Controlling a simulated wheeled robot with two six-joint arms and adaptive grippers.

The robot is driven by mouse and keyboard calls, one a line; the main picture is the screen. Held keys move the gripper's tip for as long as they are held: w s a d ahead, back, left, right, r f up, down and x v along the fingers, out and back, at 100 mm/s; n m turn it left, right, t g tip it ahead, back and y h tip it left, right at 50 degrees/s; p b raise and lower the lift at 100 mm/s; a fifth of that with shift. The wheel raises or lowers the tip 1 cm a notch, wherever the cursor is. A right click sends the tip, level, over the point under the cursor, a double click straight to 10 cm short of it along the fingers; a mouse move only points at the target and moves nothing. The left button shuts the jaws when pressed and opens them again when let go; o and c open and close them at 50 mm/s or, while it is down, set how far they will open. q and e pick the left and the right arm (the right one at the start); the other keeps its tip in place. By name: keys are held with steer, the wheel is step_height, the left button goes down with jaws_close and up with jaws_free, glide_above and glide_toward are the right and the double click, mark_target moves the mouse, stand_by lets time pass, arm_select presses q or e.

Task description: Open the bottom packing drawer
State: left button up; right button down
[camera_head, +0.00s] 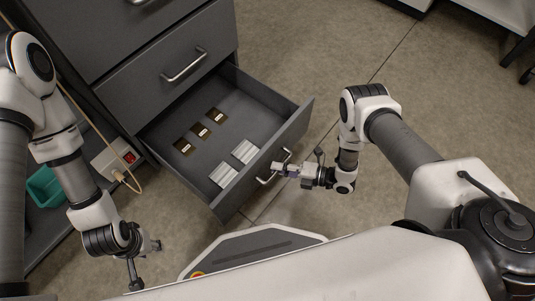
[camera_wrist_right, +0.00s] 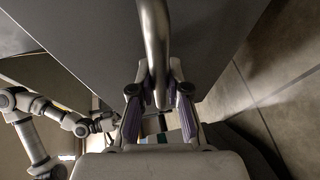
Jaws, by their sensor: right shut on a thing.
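The bottom drawer (camera_head: 295,129) of the dark grey cabinet is pulled well out in the head view. Inside lie several small dark gold-and-black items (camera_head: 200,130) and two light ribbed blocks (camera_head: 223,175). My right gripper (camera_head: 281,168) is at the drawer's front, shut on its bar handle (camera_head: 264,181). In the right wrist view the handle (camera_wrist_right: 154,45) runs between the fingers of the right gripper (camera_wrist_right: 159,100). My left gripper (camera_head: 146,262) hangs low at the left, away from the drawer; its finger opening is too small to tell.
An upper drawer with a bar handle (camera_head: 184,65) is shut above. Open floor (camera_head: 310,50) lies behind and right of the drawer.

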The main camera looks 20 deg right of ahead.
steer(key=shift+s+d, duration=0.4)
steer(key=shift+s, duration=0.25)
steer(key=c, duration=1.1)
jaws_free()
steer(key=shift+c, duration=0.2)
steer(key=v, duration=1.2)
steer(key=shift+a, duration=0.1)
